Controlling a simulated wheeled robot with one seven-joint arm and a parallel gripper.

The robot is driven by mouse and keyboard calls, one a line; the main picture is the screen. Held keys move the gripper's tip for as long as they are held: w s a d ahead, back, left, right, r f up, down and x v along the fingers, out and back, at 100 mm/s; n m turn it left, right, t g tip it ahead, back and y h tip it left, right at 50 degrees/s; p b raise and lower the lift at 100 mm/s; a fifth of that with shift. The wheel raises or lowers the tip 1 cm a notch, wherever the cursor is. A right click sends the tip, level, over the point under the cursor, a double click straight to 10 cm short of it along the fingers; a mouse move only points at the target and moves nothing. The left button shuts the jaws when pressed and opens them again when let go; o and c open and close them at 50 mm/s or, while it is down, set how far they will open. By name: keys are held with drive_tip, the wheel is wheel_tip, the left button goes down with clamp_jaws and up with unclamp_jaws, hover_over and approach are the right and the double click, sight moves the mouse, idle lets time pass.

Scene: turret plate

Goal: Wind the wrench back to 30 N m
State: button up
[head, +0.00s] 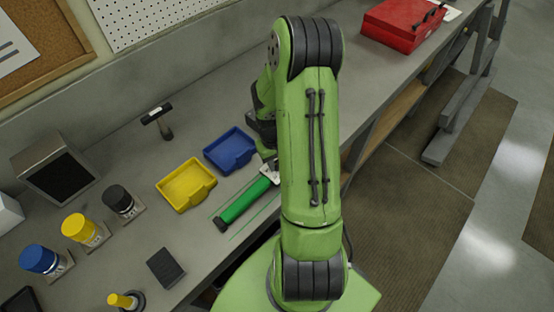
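A green cylindrical handle (246,202), which looks like the torque wrench, lies slantwise on the bench between thin green lines. Its near-left end is dark. At its upper-right end is a pale metallic part (270,173), partly covered by my arm; I cannot tell whether this is the wrench or part of my gripper. My arm's dark wrist area shows above that end, but my gripper's fingers are not clearly visible. I cannot tell whether they touch the wrench. No scale or setting on the wrench is readable.
A yellow tray (187,199) and a blue tray (246,160) lie left of the wrench. Blue (39,259), yellow (78,228) and black-capped (118,199) cylinders stand further left. A red box (390,30) sits far right.

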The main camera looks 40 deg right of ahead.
drive_tip(key=shift+n, duration=0.3)
drive_tip(key=shift+c, duration=0.4)
drive_tip(key=n+b, duration=0.2)
drive_tip(key=n, duration=0.3)
drive_tip(key=shift+f, duration=0.1)
drive_tip(key=n+b, duration=0.2)
drive_tip(key=n, duration=0.4)
drive_tip(key=shift+n, duration=0.3)
drive_tip(key=o, duration=1.1)
drive_tip(key=shift+c, duration=0.2)
wheel_tip(320, 180, up, 16)
drive_tip(key=a+p, duration=0.1)
drive_tip(key=p, duration=0.1)
drive_tip(key=shift+a, duration=0.3)
